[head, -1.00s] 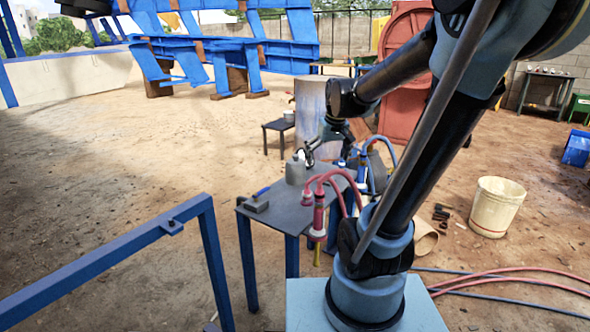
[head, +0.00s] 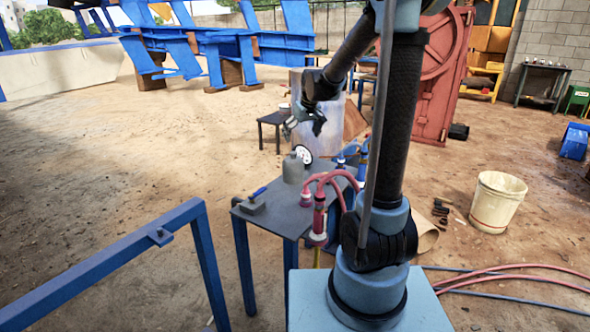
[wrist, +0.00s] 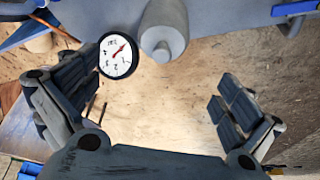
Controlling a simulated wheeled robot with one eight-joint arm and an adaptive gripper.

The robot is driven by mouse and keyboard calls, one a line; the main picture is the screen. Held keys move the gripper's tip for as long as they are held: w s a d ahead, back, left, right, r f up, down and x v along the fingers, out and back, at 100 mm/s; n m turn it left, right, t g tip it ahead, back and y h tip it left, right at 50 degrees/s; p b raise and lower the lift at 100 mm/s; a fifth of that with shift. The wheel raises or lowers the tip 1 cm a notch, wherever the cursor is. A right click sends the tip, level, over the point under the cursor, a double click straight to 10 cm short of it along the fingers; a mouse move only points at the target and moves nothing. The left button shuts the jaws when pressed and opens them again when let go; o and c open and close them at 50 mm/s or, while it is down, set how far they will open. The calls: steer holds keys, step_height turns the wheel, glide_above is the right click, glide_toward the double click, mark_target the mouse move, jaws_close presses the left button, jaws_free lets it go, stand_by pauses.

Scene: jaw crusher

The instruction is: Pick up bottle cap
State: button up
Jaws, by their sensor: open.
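A grey bottle (head: 293,170) stands on the small blue-legged table (head: 275,210); its narrow top, where a cap would sit, is too small to make out clearly. In the wrist view the bottle (wrist: 165,22) is at the top middle, with its pale round end, seemingly the cap (wrist: 162,51), facing the camera. My gripper (head: 303,130) is above the bottle, apart from it. In the wrist view my gripper (wrist: 155,98) is open with nothing between its fingers; the bottle lies beyond the gap.
A round white dial gauge (wrist: 118,55) is right beside the bottle and shows in the head view (head: 303,154). Red hoses (head: 325,180) and a small grey block with a blue handle (head: 252,203) are on the table. A blue rail (head: 120,260) stands at front left.

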mark_target(294, 158)
steer(key=x, duration=0.9)
steer(key=shift+a, duration=0.25)
steer(key=shift+s+x, duration=0.1)
steer(key=shift+x, duration=1.55)
steer(key=shift+s+x, duration=0.15)
steer(key=shift+x, duration=1.5)
steer(key=shift+d+f, duration=0.1)
steer(key=shift+c, duration=0.2)
steer(key=c, duration=1.2)
